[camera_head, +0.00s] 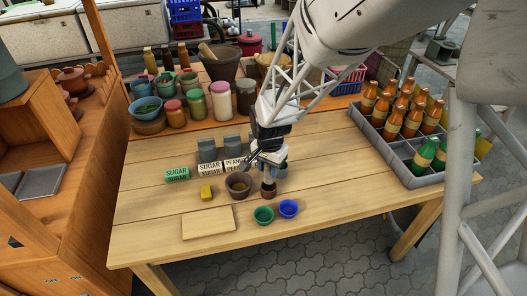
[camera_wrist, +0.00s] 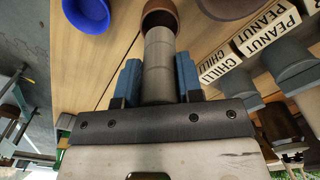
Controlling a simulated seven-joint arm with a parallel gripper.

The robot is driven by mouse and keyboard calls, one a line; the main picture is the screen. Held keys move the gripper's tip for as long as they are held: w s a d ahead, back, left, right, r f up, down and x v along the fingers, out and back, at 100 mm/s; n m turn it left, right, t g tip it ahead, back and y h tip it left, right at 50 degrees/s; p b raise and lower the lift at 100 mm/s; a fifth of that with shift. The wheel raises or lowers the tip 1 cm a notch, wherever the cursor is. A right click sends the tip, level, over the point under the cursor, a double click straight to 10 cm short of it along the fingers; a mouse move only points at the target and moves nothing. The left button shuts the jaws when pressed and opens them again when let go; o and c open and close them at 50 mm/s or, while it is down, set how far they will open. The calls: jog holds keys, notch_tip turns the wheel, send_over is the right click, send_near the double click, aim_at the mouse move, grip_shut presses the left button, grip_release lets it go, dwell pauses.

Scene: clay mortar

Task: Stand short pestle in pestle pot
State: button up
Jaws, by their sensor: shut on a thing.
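My gripper (camera_head: 268,164) points down over the table, its blue fingers shut on the short pestle (camera_wrist: 158,65), a grey cylinder, in the wrist view. A small brown pot, which I take for the pestle pot (camera_head: 268,190), is directly below the gripper. The pot also shows at the pestle's far end in the wrist view (camera_wrist: 161,17). The pestle's lower end lines up with the pot and overlaps its opening; I cannot tell how deep it sits. The brown clay mortar (camera_head: 238,186) stands just left of the pot.
A green cup (camera_head: 263,215) and a blue cup (camera_head: 288,208) stand in front. Labelled sugar (camera_head: 177,175) and peanut blocks with grey containers are behind. A bottle crate (camera_head: 412,172) is right; the table between is clear.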

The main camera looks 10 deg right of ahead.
aim_at(269, 177)
jog(key=shift+f, duration=2.4)
jog(key=o, duration=1)
jog(key=shift+r, duration=3.85)
jog(key=shift+r, duration=0.15)
